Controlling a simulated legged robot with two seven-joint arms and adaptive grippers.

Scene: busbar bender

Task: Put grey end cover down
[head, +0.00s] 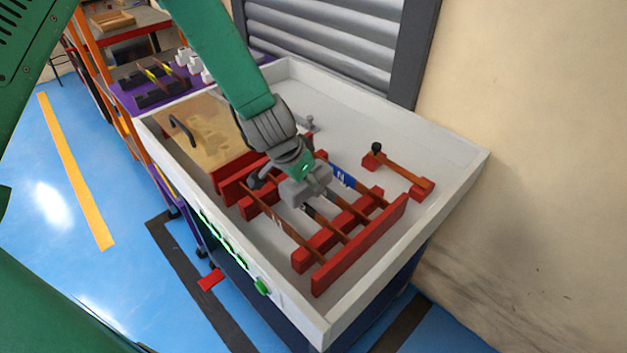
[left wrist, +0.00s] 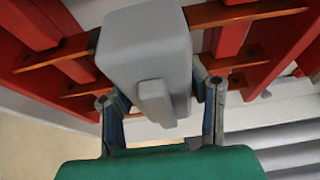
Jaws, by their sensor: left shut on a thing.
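The grey end cover (left wrist: 147,45) is a smooth grey block with a small raised tab. In the left wrist view it sits between the two fingers of my left gripper (left wrist: 162,95), which is shut on it. In the head view the cover (head: 297,193) shows under the end of my left arm, over the copper bars (head: 292,236). The bars run across red supports (head: 358,247) in the white tray. In the left wrist view the cover overlaps the bars; I cannot tell whether it touches them. My right gripper is not in view.
The white tray (head: 455,168) has raised walls. At its right lies a short bar on red blocks with a black knob (head: 376,147). A clear-topped panel with a dark handle (head: 182,130) is at its left. Green buttons (head: 262,287) line the front. The tray's right floor is mostly clear.

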